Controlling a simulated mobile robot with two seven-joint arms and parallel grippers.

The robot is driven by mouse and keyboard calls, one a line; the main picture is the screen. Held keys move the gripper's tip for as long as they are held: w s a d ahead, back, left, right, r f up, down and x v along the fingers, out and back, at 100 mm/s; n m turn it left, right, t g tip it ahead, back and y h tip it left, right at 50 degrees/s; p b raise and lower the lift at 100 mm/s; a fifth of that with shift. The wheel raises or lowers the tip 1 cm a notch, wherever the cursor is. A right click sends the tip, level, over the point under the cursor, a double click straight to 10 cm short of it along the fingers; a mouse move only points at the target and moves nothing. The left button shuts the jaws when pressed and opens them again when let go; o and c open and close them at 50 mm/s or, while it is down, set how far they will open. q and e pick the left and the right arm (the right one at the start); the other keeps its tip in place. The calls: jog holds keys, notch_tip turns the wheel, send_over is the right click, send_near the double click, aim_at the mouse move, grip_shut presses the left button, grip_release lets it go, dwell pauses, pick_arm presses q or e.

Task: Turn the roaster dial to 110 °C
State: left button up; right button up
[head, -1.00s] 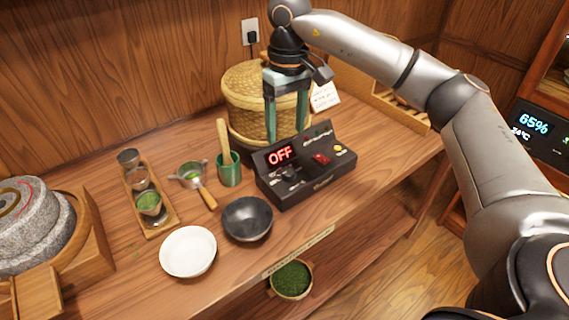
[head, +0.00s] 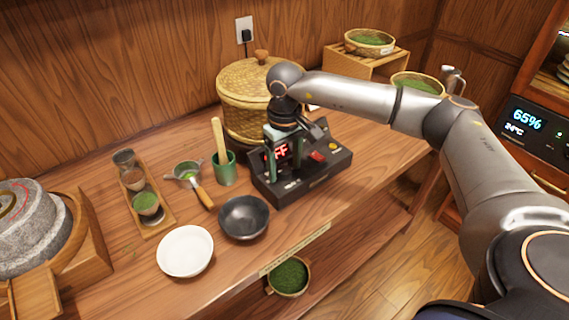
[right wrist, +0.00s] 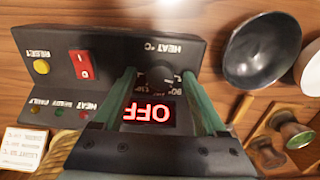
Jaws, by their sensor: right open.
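The black roaster control box (head: 318,173) stands on the table in front of the lidded wicker basket. Its red display (right wrist: 149,112) reads OFF, upside down in the right wrist view and partly covered in the head view. The dark dial (right wrist: 158,77) sits under the "HEAT °C" label. My right gripper (head: 284,173) is open and points down over the box's left part. In the right wrist view its two green fingers (right wrist: 159,73) stand on either side of the dial. Whether they touch it I cannot tell. My left gripper is out of view.
A red switch (right wrist: 84,64) and yellow button (right wrist: 41,66) share the panel. The wicker basket (head: 238,95) is close behind my gripper.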

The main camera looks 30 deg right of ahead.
grip_shut()
dwell(0.6)
